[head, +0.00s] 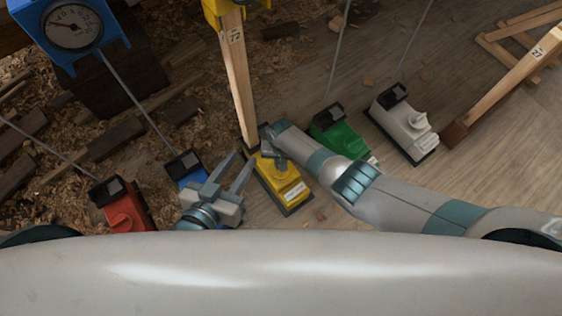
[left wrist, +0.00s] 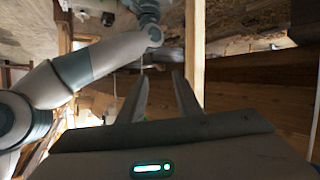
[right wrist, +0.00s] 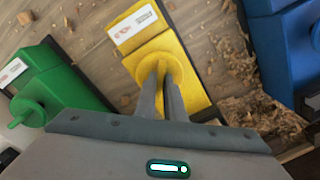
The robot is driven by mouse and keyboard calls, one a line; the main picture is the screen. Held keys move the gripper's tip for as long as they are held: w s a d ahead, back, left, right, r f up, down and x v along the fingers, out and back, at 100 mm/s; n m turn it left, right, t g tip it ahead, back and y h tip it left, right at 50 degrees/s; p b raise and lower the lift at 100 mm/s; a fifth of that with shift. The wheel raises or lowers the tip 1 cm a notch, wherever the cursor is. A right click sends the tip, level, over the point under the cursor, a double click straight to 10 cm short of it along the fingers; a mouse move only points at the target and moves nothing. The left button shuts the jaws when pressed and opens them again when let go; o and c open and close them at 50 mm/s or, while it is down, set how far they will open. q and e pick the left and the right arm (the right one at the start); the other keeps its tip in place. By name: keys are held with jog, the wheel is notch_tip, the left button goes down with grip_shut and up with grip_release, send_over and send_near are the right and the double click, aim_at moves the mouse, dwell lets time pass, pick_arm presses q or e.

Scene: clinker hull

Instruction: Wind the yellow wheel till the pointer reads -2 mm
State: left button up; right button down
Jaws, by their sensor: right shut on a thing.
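The yellow unit (head: 287,186) stands on the floor at the foot of a wooden post marked 72. Its round yellow wheel (right wrist: 178,64) shows in the right wrist view. My right gripper (right wrist: 162,72) points down at the wheel's middle, its fingers close together and shut on the wheel's grip, which they mostly hide. In the head view the arm covers the wheel. My left gripper (head: 245,157) is open and empty, left of the yellow unit. A yellow housing (head: 212,10) tops the post, cut off by the frame edge; no pointer or scale on it can be read.
A blue box with a dial (head: 73,27) is at upper left. Red (head: 125,210), blue (head: 186,168), green (head: 336,132) and white (head: 404,118) units stand either side of the yellow one, with thin rods rising from them. Wood shavings and blocks litter the left floor.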

pick_arm(q)
jog(key=shift+s+a+f+g, duration=0.3)
jog(key=shift+f+g, duration=0.1)
jog(key=shift+f, duration=0.15)
jog(key=shift+s+a+f+g, duration=0.15)
jog(key=shift+s+f+g, duration=0.2)
jog(key=shift+f, duration=0.2)
pick_arm(e)
jog(key=shift+m, duration=1.1)
pick_arm(q)
jog(key=shift+y, duration=0.3)
pick_arm(e)
jog(key=c, duration=1.8)
grip_release()
jog(key=shift+c, duration=0.2)
pick_arm(q)
jog(key=shift+w, duration=0.1)
jog(key=shift+p, duration=0.3)
pick_arm(e)
jog(key=shift+r, duration=0.1)
